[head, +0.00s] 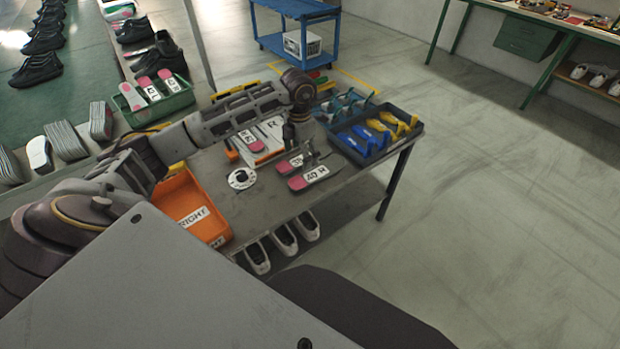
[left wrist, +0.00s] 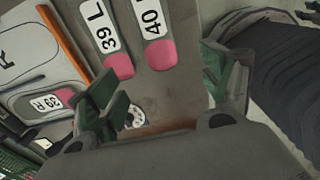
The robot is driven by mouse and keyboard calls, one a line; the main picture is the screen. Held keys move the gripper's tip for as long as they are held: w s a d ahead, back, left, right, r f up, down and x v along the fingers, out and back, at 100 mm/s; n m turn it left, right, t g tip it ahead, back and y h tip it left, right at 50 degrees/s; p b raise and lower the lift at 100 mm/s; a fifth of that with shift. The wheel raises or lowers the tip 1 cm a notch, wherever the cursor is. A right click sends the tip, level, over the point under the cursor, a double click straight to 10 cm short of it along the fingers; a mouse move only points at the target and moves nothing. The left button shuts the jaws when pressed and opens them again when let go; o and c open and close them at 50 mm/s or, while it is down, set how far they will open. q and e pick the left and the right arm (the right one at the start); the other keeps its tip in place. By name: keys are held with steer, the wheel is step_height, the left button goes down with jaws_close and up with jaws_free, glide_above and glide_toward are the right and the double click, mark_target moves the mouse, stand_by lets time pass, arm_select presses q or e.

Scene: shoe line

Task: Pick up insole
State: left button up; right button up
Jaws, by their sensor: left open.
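Two insoles with pink heels and white number labels lie side by side on the grey table (head: 262,205). The nearer insole (head: 309,177) reads 40; it shows in the left wrist view (left wrist: 155,35) with its label partly cut off. The other insole (head: 289,164) reads 39 L in the left wrist view (left wrist: 108,40). A third insole, 39 R (left wrist: 48,102), lies on a white board with an orange edge. My left gripper (head: 305,150) hangs over the pair, its green fingers (left wrist: 160,78) open and empty. The exact height above the insoles is unclear.
An orange bin (head: 190,207) marked RIGHT stands at the table's left. A dark tray (head: 350,148) with blue and yellow pieces sits at the far right corner. A green crate (head: 156,108) holds more insoles. White shoes (head: 284,240) stand below the table edge.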

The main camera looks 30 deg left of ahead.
arm_select(q)
glide_above(301, 180)
step_height(301, 180, down, 6)
steer(key=shift+d+r, duration=0.15)
steer(key=shift+r, duration=0.05)
steer(key=shift+f, duration=0.8)
step_height(301, 180, down, 4)
steer(key=shift+r, duration=0.25)
steer(key=shift+f, duration=0.5)
steer(key=shift+c, duration=0.4)
steer(key=c, duration=0.7)
steer(key=shift+c, duration=1.4)
arm_select(e)
steer(key=shift+d+r, duration=0.15)
steer(key=shift+d, duration=0.3)
